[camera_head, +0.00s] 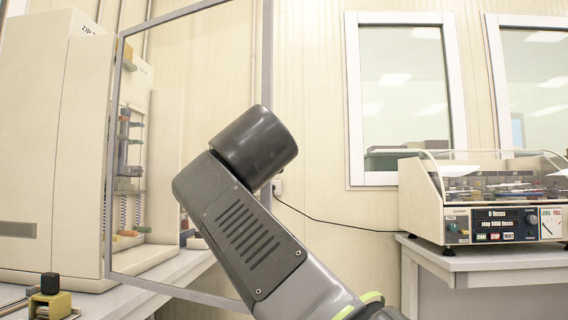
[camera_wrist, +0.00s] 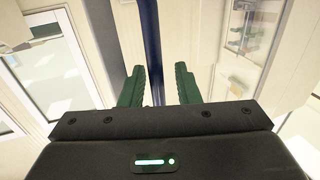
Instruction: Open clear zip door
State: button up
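The clear door (camera_head: 266,60) has a thin grey frame and stands swung out from the white cabinet marked ZIP (camera_head: 55,140) at the left of the head view. Through its pane I see part of the cabinet's interior fittings. My arm covers the door's lower right part. In the wrist view my gripper (camera_wrist: 160,74) has its two green fingers apart. A dark blue upright bar (camera_wrist: 151,40) shows in the gap, nearer the left finger; I cannot tell whether it touches. In the head view the gripper is hidden behind my arm.
A small yellow-and-black device (camera_head: 50,298) stands on the left bench (camera_head: 150,290). A flex tester with a clear lid (camera_head: 480,200) sits on the right bench (camera_head: 490,262). A cable (camera_head: 335,222) runs along the wall between them. Two windows are behind.

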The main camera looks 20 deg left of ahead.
jog(key=p+v, duration=0.1)
jog(key=v, duration=1.3)
dwell(0.3)
jog(key=shift+w, duration=0.15)
dwell(0.4)
jog(key=x, duration=1.2)
jog(key=shift+b, duration=0.45)
jog(key=shift+d+f, duration=0.1)
jog(key=shift+d, duration=0.05)
